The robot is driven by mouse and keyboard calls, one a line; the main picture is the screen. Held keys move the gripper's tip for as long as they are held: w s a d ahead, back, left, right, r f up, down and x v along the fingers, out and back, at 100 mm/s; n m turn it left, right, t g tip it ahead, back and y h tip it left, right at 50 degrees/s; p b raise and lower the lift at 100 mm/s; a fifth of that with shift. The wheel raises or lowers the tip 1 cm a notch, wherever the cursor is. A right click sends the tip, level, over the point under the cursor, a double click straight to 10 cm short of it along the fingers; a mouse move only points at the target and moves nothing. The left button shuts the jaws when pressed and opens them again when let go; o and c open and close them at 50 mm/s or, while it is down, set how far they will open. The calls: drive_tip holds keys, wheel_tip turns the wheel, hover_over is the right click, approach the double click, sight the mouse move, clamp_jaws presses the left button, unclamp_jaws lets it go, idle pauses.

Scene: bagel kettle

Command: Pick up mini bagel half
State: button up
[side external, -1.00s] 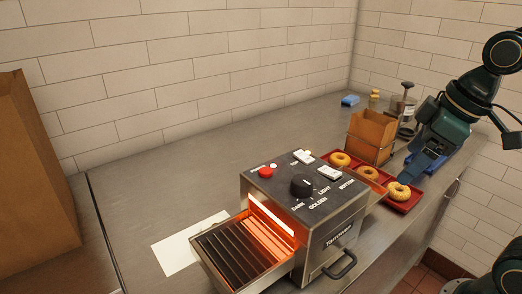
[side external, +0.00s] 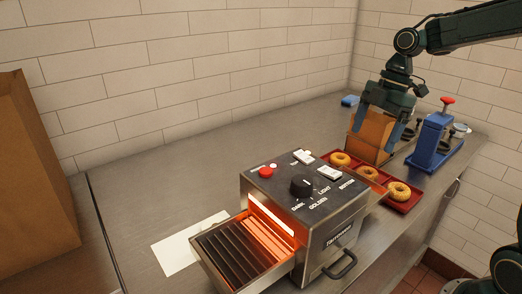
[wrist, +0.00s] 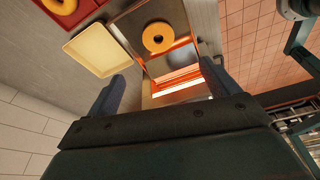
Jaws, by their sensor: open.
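Bagel pieces lie in a row on the red tray (side external: 413,206): a left one (side external: 340,160), a middle one (side external: 368,173) and a right one (side external: 398,190). I cannot tell which are halves. My gripper (side external: 382,135) is open and points down at the brown box (side external: 371,142) behind the tray, partly covering it. In the wrist view, its blue fingers (wrist: 165,86) are apart with no bagel between them. A bagel piece (wrist: 158,37) lies beyond the fingertips on a metallic surface. Another bagel (wrist: 62,3) is cut off at the top left.
The toaster (side external: 305,205) glows orange at its slot, with a ribbed tray (side external: 240,250) at its front. A blue device with a red knob (side external: 433,140) stands right of my gripper. A white sheet (side external: 190,243) lies left of the toaster. The left counter is mostly clear.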

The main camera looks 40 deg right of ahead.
drive_tip(key=shift+w+d+f+n, duration=0.15)
drive_tip(key=shift+d+f+n, duration=0.05)
drive_tip(key=shift+d+n, duration=0.15)
drive_tip(key=shift+x, duration=4.3)
drive_tip(key=shift+a+f, duration=0.1)
drive_tip(key=shift+x, duration=2.5)
drive_tip(key=shift+c, duration=0.5)
drive_tip(key=c, duration=1)
